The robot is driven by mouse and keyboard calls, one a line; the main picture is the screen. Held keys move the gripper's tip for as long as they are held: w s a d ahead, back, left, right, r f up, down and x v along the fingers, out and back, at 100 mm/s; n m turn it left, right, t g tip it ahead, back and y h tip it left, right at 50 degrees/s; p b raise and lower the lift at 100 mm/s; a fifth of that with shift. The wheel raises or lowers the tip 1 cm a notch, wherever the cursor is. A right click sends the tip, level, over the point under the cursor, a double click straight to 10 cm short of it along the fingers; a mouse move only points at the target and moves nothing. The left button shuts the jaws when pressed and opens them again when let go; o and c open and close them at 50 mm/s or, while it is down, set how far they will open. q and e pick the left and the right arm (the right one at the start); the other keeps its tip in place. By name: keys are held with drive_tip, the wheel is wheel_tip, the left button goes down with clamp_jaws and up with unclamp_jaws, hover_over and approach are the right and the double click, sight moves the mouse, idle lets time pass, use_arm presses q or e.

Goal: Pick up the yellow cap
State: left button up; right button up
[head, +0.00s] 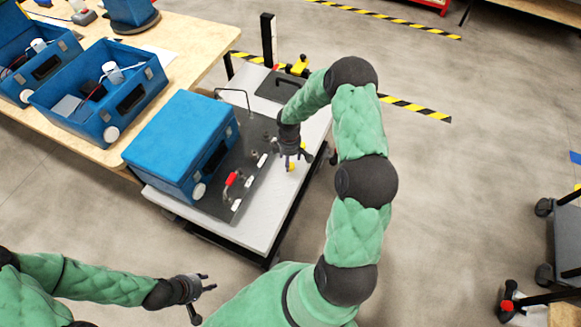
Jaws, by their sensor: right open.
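A small yellow cap (291,167) shows just below my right gripper (291,158), near the right edge of the workbench. My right gripper points down over it with its fingers apart. The fingers partly hide the cap, and I cannot tell whether they touch it. My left gripper (204,299) is at the lower left, over the floor, with its fingers spread and empty, far from the cap.
A closed blue case (178,140) stands on the workbench (262,225), beside a dark plate (228,203) with a red-handled clamp (231,180). Open blue boxes (62,118) stand on a wooden table (190,42). A black post (268,40) rises behind the bench.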

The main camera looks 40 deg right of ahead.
sight(291, 166)
drive_tip(key=f, duration=0.1)
drive_tip(key=f+b, duration=0.1)
drive_tip(key=f, duration=0.2)
drive_tip(key=shift+d+f, duration=0.2)
drive_tip(key=shift+d, duration=0.1)
drive_tip(key=shift+r, duration=0.1)
drive_tip(key=c, duration=0.8)
drive_tip(key=shift+c, duration=0.2)
